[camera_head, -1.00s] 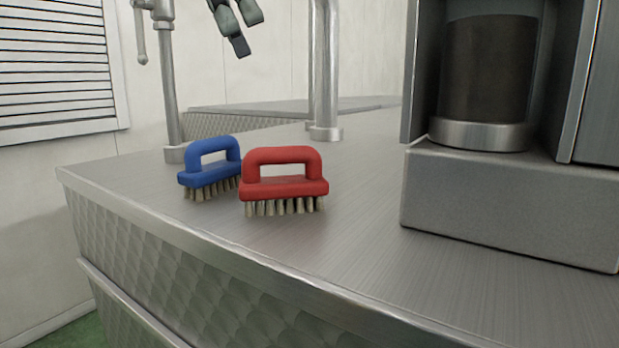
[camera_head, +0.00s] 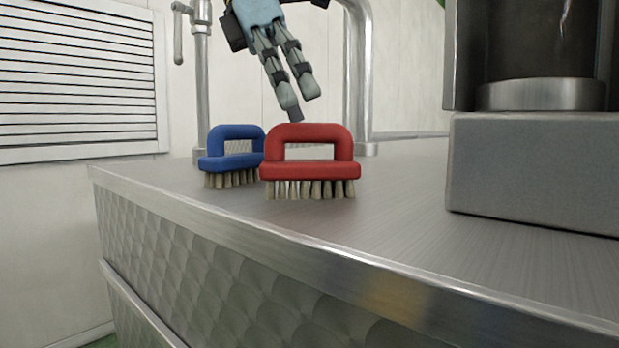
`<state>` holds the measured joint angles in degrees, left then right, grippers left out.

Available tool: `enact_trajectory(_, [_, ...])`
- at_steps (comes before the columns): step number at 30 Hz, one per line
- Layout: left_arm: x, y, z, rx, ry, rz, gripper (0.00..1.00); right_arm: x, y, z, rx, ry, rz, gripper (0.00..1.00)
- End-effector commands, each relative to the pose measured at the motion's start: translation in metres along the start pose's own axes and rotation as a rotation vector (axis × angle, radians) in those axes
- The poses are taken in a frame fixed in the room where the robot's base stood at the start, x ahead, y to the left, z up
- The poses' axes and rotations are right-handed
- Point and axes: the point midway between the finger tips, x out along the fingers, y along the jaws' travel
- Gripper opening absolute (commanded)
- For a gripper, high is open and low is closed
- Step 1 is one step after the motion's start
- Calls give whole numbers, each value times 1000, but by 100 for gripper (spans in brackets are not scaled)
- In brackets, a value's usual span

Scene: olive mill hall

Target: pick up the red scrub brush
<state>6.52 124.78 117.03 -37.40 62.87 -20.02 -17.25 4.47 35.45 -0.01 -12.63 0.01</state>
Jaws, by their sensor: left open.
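The red scrub brush (camera_head: 309,171) stands upright on the steel counter, pale bristles down and its loop handle on top. My left gripper (camera_head: 296,104) hangs in from the top of the picture, fingers pointing down, open and empty. Its fingertips show just above the red handle; whether they touch it or are behind it I cannot tell for sure. My right gripper is not in view.
A blue scrub brush (camera_head: 231,160) stands close at the left of the red one, partly behind it. Steel pipes (camera_head: 358,80) rise behind. A grey machine block (camera_head: 535,170) stands at the right. The counter's front edge (camera_head: 250,228) is near; bare counter lies between.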

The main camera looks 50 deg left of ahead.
Motion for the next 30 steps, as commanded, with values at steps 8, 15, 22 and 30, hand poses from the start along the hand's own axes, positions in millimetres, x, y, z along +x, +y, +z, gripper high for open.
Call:
enact_trajectory(8, [34,0,0,-1,2,-1,76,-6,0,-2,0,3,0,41])
enact_trajectory(15, [62,5,1,-2,6,-3,76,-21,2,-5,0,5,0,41])
enact_trajectory(22, [86,6,2,0,1,0,76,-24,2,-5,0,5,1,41])
enact_trajectory(30, [87,6,2,0,-1,0,68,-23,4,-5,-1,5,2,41])
